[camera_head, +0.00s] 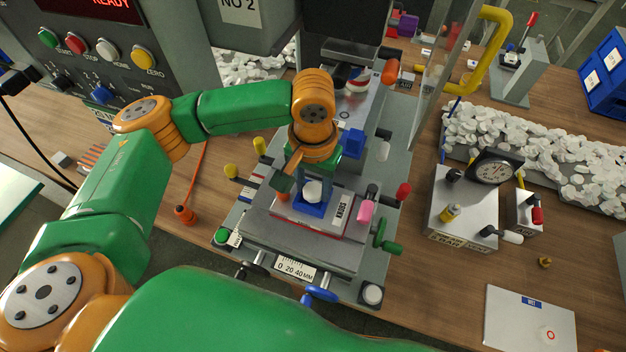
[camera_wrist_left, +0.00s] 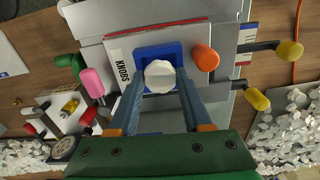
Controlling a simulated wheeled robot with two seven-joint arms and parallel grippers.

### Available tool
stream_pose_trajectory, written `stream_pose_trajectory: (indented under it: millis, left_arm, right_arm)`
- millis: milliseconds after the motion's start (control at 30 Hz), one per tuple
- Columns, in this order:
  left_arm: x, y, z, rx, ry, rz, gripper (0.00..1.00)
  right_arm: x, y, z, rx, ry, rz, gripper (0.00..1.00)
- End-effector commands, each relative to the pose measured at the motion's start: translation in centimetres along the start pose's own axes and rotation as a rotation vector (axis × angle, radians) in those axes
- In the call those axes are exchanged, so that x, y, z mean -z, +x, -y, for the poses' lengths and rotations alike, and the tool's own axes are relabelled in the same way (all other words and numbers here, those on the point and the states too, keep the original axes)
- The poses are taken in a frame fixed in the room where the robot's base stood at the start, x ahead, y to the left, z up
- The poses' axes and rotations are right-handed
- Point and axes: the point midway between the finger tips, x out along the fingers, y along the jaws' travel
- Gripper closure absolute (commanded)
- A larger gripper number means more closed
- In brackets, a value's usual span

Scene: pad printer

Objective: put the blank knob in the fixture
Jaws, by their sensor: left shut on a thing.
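The blank knob (camera_head: 314,191) is white and round, and my left gripper (camera_head: 315,181) is shut on it. In the left wrist view the knob (camera_wrist_left: 160,76) sits between the two fingertips (camera_wrist_left: 160,88). The blue fixture (camera_head: 309,210) stands on a plate labelled KNOBS. In the left wrist view the knob overlaps the near part of the blue fixture (camera_wrist_left: 174,50). I cannot tell whether the knob touches the fixture or hangs just above it; the seat is hidden behind it. My right gripper is not in view.
An orange knob (camera_wrist_left: 205,57) stands close beside the fixture. A pink handle (camera_head: 365,210), red knob (camera_head: 403,190) and green handle (camera_head: 387,238) lie to its right. White knobs fill a tray (camera_head: 549,181) at the right. A dial gauge stand (camera_head: 461,209) stands on the bench.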

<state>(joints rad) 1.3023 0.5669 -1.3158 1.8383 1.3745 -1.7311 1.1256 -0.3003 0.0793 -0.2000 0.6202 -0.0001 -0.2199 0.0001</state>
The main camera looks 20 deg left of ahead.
Motion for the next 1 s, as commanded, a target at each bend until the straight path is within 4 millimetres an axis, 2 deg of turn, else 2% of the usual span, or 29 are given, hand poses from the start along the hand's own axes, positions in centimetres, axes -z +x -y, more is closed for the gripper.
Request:
stream_pose_trajectory:
  millis: [867, 900, 1000]
  left_arm:
    - [-0.03, 0.71, -0.04, -0.001, 0.0, 0.0, 1.0]
    - [-0.01, 0.79, -0.04, 0.0, 0.0, -0.001, 0.41]
    - [-0.01, 0.8, -0.04, 0.0, 0.0, -0.001, 0.16]
  right_arm:
    - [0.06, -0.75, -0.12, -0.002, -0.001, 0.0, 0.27]
    - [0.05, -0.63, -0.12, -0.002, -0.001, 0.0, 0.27]
    - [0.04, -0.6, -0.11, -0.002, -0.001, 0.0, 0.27]
